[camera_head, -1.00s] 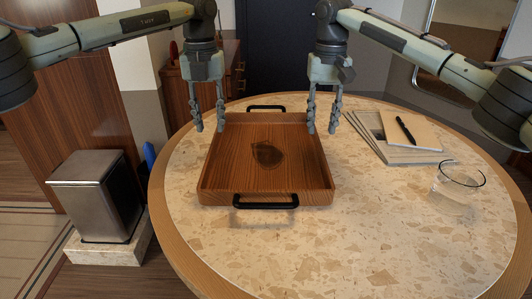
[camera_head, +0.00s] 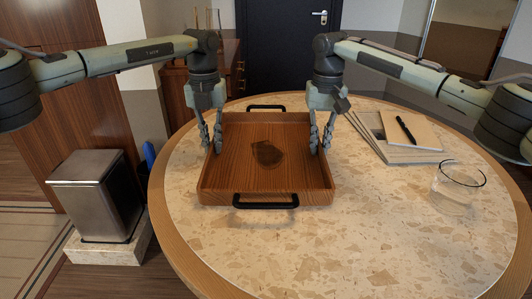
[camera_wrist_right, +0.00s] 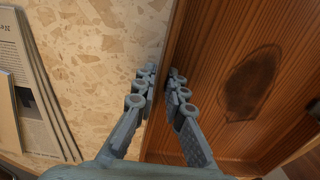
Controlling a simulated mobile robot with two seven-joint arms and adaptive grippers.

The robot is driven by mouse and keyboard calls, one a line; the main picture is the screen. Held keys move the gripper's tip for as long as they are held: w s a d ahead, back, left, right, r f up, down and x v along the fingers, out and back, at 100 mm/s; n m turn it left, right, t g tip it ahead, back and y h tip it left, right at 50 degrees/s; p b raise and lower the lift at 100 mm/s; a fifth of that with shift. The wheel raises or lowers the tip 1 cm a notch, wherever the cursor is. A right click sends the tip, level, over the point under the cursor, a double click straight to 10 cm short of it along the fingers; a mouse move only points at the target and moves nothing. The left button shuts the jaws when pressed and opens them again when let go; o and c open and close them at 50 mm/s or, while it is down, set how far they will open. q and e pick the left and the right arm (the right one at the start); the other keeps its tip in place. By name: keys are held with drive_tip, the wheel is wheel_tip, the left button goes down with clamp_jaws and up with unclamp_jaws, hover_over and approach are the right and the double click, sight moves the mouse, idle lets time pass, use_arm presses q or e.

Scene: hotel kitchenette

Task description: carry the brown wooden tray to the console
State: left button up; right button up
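The brown wooden tray (camera_head: 225,186) lies flat on the round table, with a dark stain on its floor and black handles at its near and far ends. It also shows in the right wrist view (camera_wrist_right: 215,60). My left gripper (camera_head: 212,146) is shut on the tray's left wall, one finger on each side. My right gripper (camera_head: 320,146) is shut on the right wall; the right wrist view shows its fingers (camera_wrist_right: 162,82) straddling the wall. A reddish wooden cabinet with drawers (camera_head: 234,72) stands behind the table, partly hidden by my left arm; I cannot tell whether it is the console.
Right of the tray on the round table (camera_head: 300,245) lie papers (camera_head: 380,145) with a notebook (camera_head: 412,133) and black pen (camera_head: 404,127). A clear glass bowl (camera_head: 458,185) stands farther right.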

use_arm(q)
clamp_jaws()
use_arm(e)
clamp_jaws()
use_arm(q)
drive_tip(key=shift+r, duration=0.15)
use_arm(e)
drive_tip(key=shift+r, duration=0.2)
